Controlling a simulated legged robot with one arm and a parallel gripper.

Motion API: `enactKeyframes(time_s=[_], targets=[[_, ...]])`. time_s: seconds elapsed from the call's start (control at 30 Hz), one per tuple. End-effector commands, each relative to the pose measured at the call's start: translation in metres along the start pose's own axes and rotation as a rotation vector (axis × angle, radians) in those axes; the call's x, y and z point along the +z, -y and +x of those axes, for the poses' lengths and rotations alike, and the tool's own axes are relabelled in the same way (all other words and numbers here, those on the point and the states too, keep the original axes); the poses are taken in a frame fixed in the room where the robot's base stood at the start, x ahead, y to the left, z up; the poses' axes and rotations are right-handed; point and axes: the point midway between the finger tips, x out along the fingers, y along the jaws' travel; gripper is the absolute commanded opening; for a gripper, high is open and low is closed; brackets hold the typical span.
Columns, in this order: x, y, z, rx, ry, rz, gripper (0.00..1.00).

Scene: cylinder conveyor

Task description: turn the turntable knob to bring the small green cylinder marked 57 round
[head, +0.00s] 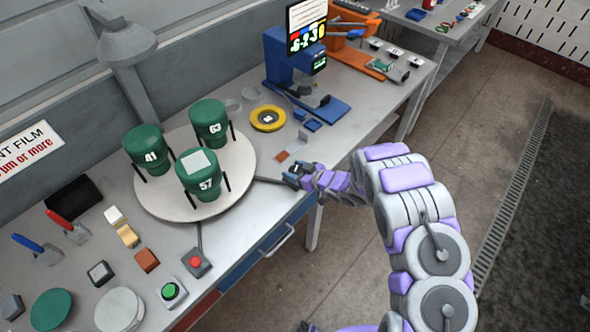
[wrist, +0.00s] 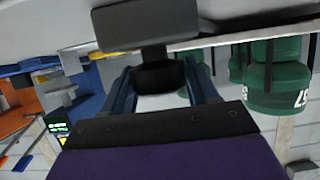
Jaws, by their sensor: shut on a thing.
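A round pale turntable (head: 235,178) carries three green cylinders. The cylinder marked 57 (head: 205,183) stands at the front with a pale square on top. The one marked 41 (head: 150,160) is at left, the one marked 63 (head: 212,130) at the back. My gripper (head: 293,176) is at the bench's front edge, right of the turntable, at the end of a thin dark bar (head: 268,180). In the wrist view, which looks upside down, its blue fingers close around a dark knob (wrist: 160,76). The 57 cylinder (wrist: 280,82) shows at right there.
A red button (head: 196,262) and a green button (head: 170,291) stand in front of the turntable. A yellow ring (head: 268,118) and a blue machine (head: 310,95) with a screen stand behind. A grey lamp (head: 126,45) rises at back left. Floor is clear at right.

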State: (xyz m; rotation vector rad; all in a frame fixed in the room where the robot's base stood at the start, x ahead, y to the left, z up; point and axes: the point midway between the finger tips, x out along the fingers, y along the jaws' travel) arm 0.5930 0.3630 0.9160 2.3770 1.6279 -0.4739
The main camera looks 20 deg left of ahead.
Motion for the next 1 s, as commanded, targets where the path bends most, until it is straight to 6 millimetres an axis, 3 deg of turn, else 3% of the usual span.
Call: enactKeyframes(time_s=[0.63, 0.67, 0.87, 1.0], targets=[[0.0002, -0.0009, -0.0007, -0.099, 0.000, -0.041, 0.28], [0.0003, -0.0008, -0.0007, -0.099, 0.001, -0.040, 0.60], [-0.0001, -0.0004, -0.0006, -0.099, 0.000, -0.041, 0.79], [-0.0001, 0.0001, -0.0005, -0.100, 0.000, -0.041, 0.79]])
